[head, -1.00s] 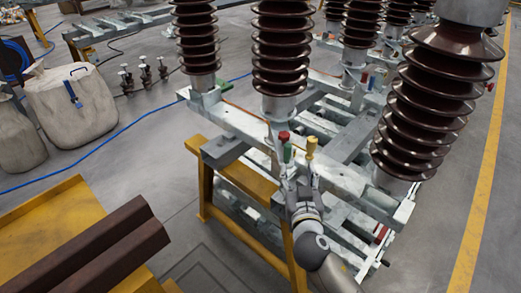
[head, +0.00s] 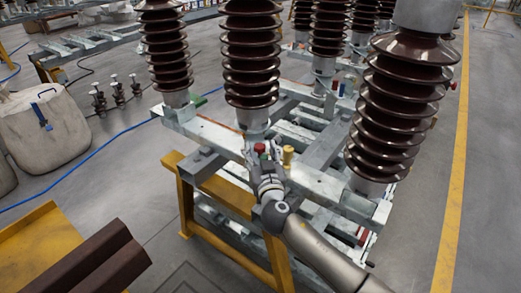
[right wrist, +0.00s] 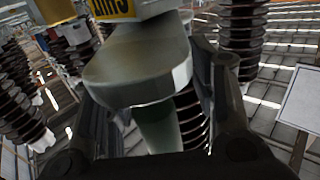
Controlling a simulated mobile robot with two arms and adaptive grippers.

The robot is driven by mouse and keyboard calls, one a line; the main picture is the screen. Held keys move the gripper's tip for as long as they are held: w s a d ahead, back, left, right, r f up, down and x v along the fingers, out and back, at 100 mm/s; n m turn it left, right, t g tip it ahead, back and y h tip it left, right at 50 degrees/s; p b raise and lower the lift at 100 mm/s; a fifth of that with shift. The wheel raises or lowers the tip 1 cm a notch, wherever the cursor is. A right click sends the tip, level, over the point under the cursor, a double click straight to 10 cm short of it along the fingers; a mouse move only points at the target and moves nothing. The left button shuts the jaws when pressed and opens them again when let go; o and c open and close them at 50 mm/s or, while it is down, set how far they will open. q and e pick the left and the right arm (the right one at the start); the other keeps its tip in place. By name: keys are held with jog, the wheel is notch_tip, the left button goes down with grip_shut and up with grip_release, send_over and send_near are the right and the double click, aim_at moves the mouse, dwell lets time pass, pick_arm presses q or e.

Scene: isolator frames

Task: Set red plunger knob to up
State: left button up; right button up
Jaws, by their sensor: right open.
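The red plunger knob (head: 259,148) stands on the near beam of the grey steel frame (head: 325,185), in front of a brown insulator. My right gripper (head: 263,165) is at the knob, its fingers apart and reaching up around or just in front of it. In the right wrist view, a pale grey-green rounded body (right wrist: 140,70) and a dark green stem (right wrist: 158,125) are between the open fingers (right wrist: 155,95). A yellow label (right wrist: 125,8) shows above them. I cannot tell whether the fingers touch anything. My left gripper is out of view.
A yellow knob (head: 288,155) stands close to the right of the red one. Tall brown ribbed insulators (head: 250,55) rise behind and at the right (head: 402,110). A yellow stand (head: 225,195) supports the frame.

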jog(key=shift+w+a, duration=0.1)
jog(key=shift+w, duration=0.45)
grip_shut()
